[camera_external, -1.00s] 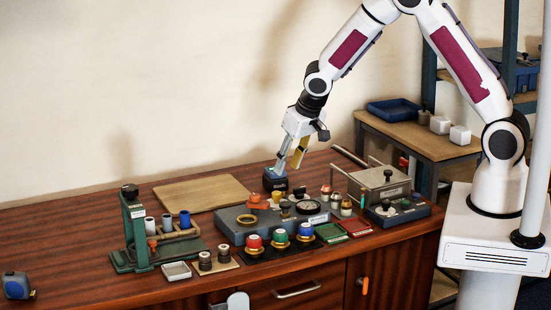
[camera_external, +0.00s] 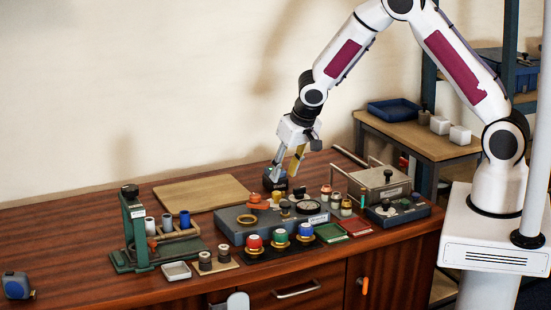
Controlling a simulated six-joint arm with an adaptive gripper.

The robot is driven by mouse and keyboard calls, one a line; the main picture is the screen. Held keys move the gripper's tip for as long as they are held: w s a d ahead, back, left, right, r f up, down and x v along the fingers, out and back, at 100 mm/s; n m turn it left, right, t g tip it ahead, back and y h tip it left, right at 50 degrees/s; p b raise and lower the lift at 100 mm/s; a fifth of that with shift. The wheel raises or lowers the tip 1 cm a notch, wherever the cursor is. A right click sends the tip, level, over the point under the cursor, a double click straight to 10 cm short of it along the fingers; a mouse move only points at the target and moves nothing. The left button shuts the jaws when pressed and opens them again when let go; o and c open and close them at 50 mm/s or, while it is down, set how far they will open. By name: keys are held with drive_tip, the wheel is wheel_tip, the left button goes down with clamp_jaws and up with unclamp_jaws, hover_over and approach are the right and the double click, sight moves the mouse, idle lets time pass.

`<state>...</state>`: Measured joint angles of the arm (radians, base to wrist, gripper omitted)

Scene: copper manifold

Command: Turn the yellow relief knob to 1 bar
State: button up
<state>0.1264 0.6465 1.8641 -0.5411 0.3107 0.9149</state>
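The grey manifold block (camera_external: 232,226) lies on the wooden bench, with a round gauge (camera_external: 308,208) on its top right. A small yellowish knob (camera_external: 277,195), which looks like the relief knob, stands at its back edge; its scale and pointer are too small to read. An orange knob (camera_external: 254,198) sits to its left. My gripper (camera_external: 283,178) points down just behind and above the yellowish knob. Its two fingers are apart with nothing visible between them. They overlap a dark box (camera_external: 268,184) behind the manifold in this view; contact cannot be told.
Red (camera_external: 254,242), green (camera_external: 280,236) and blue (camera_external: 305,230) knobs stand in front of the manifold. A green press (camera_external: 137,230) and cup rack are left. Small fittings (camera_external: 346,207), a metal box (camera_external: 380,182) and trays are right. A wooden board (camera_external: 200,193) lies flat behind left.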

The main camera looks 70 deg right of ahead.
sight(277, 192)
drive_tip(key=shift+x, duration=3.55)
clamp_jaws()
